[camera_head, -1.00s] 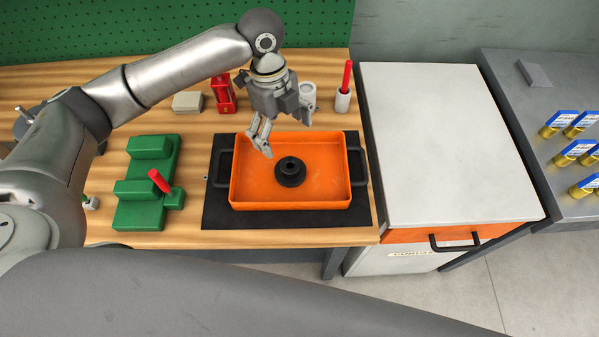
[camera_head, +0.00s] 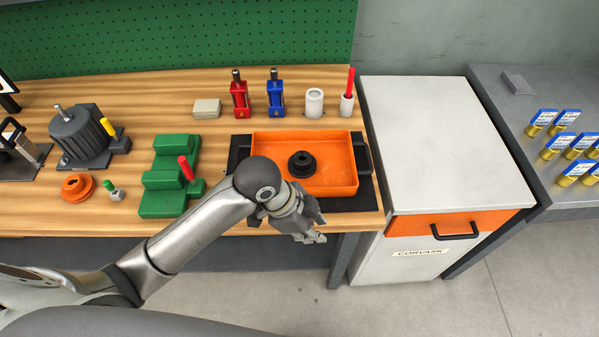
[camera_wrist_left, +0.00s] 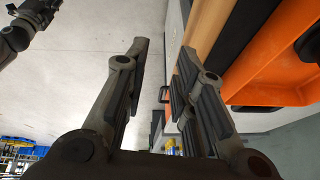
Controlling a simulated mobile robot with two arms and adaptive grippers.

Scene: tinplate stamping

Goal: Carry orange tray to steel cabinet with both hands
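The orange tray (camera_head: 338,183) sits on a black mat on the wooden bench, with a black ring-shaped part (camera_head: 301,163) inside. Its right black handle (camera_head: 364,155) shows; my left arm covers its lower left corner. My left gripper (camera_head: 312,238) is at the bench's front edge, in front of the tray. In the left wrist view its fingers (camera_wrist_left: 163,52) are apart with nothing between them, and the orange tray (camera_wrist_left: 270,60) is to their right. My right gripper (camera_wrist_left: 38,14) shows partly at the upper left there. The pale-topped cabinet (camera_head: 430,140) stands right of the bench.
The cabinet top is clear; its orange drawer (camera_head: 410,224) is shut. A grey table (camera_head: 500,110) with several blue-and-yellow items stands further right. A green fixture (camera_head: 165,180), a motor (camera_head: 80,135) and red and blue tools (camera_head: 274,95) are on the bench.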

